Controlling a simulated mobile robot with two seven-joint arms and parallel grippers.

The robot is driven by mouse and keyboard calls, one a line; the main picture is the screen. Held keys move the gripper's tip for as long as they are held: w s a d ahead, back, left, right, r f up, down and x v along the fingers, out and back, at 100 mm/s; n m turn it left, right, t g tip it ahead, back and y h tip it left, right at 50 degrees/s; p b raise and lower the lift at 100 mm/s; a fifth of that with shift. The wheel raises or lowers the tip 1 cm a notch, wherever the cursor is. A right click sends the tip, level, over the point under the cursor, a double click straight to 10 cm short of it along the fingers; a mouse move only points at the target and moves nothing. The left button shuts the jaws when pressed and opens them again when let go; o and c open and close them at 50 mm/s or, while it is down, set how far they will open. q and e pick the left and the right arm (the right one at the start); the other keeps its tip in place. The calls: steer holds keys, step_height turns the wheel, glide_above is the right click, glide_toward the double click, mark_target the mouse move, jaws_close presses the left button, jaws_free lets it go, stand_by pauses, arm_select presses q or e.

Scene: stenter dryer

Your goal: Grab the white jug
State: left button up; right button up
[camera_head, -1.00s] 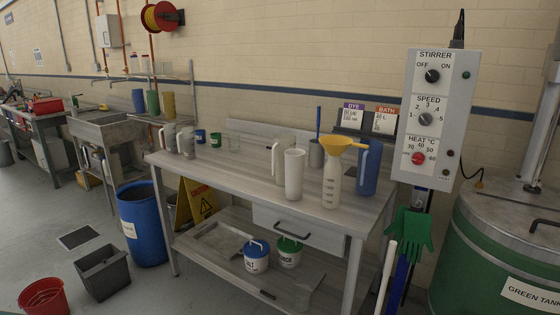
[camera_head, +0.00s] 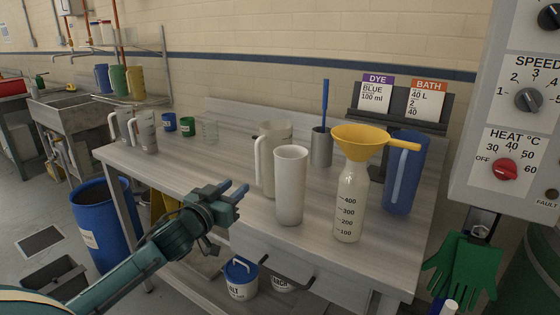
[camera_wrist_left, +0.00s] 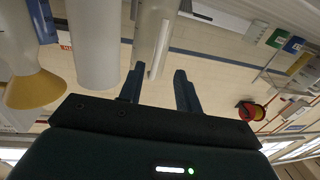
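A tall off-white jug (camera_head: 277,138) with a handle on its left stands upright on the workbench. A plain white cylindrical vessel (camera_head: 290,188) stands in front of it and hides part of it; I see no handle on this vessel. My left gripper (camera_head: 236,190) is open and empty, at the bench's front edge, left of both and apart from them. In the left wrist view, which looks upside down, the open fingers (camera_wrist_left: 159,88) point toward the handled jug (camera_wrist_left: 153,35), with the white vessel (camera_wrist_left: 94,40) to its left. My right gripper is not in view.
A bottle (camera_head: 349,205) with a yellow funnel (camera_head: 360,143) and a blue jug (camera_head: 407,170) stand to the right. A grey beaker (camera_head: 321,148) is behind. Two greyish jugs (camera_head: 146,132) and small cups stand at the left. The bench (camera_head: 195,172) between is clear.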

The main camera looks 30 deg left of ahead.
mark_target(257, 169)
arm_select(q)
steer(key=w, duration=0.4)
steer(key=w+p, duration=0.1)
steer(key=w, duration=0.7)
steer(key=shift+a, duration=0.25)
steer(key=shift+c, duration=0.3)
jaws_close()
